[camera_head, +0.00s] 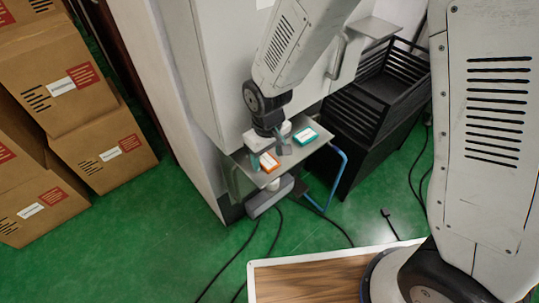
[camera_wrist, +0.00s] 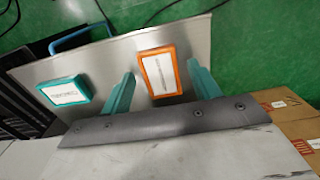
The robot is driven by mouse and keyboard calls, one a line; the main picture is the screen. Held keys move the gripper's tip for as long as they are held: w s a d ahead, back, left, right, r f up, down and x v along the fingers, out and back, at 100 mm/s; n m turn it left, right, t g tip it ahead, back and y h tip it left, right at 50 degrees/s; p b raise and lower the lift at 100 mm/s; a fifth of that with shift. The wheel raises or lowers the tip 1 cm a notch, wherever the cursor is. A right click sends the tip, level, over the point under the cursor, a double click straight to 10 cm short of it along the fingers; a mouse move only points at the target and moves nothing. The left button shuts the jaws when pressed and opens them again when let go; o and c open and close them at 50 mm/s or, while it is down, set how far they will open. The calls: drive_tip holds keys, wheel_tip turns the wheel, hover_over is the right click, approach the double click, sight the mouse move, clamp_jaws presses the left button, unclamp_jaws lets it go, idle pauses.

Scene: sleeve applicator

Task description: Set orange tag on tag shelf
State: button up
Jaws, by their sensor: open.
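The orange tag (camera_wrist: 160,72), with a white label, lies flat on a grey metal shelf (camera_wrist: 112,58) in the wrist view. It also lies on the shelf in the head view (camera_head: 268,163), near the shelf's front edge. My gripper (camera_wrist: 165,78) is open, with one teal finger on each side of the orange tag. Its fingers look apart from the tag. In the head view my gripper (camera_head: 283,146) is over the shelf, just behind the orange tag. A teal tag (camera_wrist: 68,90) lies on the same shelf, to the left in the wrist view.
A white machine cabinet (camera_head: 170,80) stands behind the shelf. A blue tube frame (camera_head: 340,170) and a black slatted crate (camera_head: 375,95) are on the right. Cardboard boxes (camera_head: 60,75) are stacked at left. Cables cross the green floor (camera_head: 180,250). A wooden-topped surface (camera_head: 310,280) is in front.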

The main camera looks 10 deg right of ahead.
sight(268, 161)
wheel_tip(268, 161, up, 12)
idle(0.4)
drive_tip(key=s+d+r+m+t, duration=0.1)
drive_tip(key=s+d+r+m, duration=0.1)
drive_tip(key=s+d+r, duration=0.45)
drive_tip(key=s+d+r+m, duration=0.35)
drive_tip(key=d+r, duration=0.35)
drive_tip(key=d, duration=0.4)
drive_tip(key=s+d+r+m, duration=0.1)
drive_tip(key=s+d, duration=0.3)
drive_tip(key=s, duration=0.4)
drive_tip(key=shift+s+d+r, duration=0.2)
drive_tip(key=shift+s+d, duration=0.2)
